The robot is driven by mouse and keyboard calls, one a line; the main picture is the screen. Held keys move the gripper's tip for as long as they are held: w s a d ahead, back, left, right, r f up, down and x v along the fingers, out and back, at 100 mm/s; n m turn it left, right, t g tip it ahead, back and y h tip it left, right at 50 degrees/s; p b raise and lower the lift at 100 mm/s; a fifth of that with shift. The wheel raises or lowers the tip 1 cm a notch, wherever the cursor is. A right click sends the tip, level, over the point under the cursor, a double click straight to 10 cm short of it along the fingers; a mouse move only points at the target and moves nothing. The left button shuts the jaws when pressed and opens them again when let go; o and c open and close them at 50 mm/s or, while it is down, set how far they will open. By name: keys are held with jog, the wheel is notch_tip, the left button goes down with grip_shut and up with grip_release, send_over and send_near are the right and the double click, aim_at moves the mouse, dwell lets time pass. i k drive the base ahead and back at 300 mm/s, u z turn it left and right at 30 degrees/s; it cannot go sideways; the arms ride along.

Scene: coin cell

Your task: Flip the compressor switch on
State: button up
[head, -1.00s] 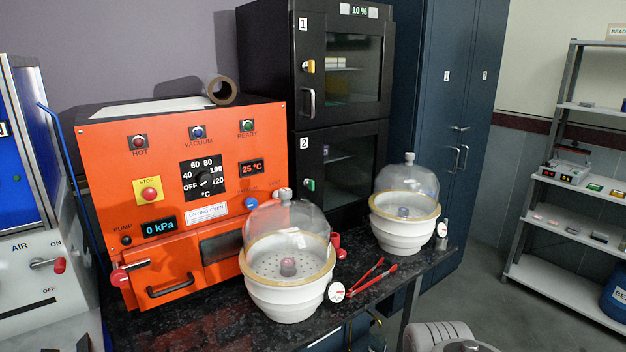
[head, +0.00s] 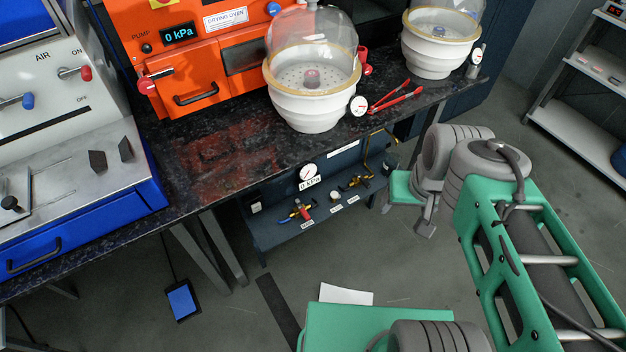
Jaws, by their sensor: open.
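Under the bench, a dark blue shelf unit (head: 300,225) carries a round gauge (head: 310,172) reading 0 kPa and small valves with coloured handles. A small pale box (head: 256,207) at its left end may be a switch; its lettering and position are too small to read, so I cannot tell if it is the compressor switch. My gripper (head: 407,217) is to the right of this unit, pointing down with its grey fingers apart and seemingly empty. It touches nothing that I can see.
The black bench (head: 215,160) overhangs the unit and holds an orange drying oven (head: 195,60), two white desiccators and red tongs (head: 390,97). A blue pedal (head: 182,300) and a white sheet (head: 345,294) lie on the floor. Bench legs stand left of the unit.

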aim_at(257, 206)
jog(key=k, duration=1.3)
jog(key=u, duration=0.8)
jog(key=i, duration=0.9)
jog(key=u, duration=0.95)
jog(key=i, duration=0.35)
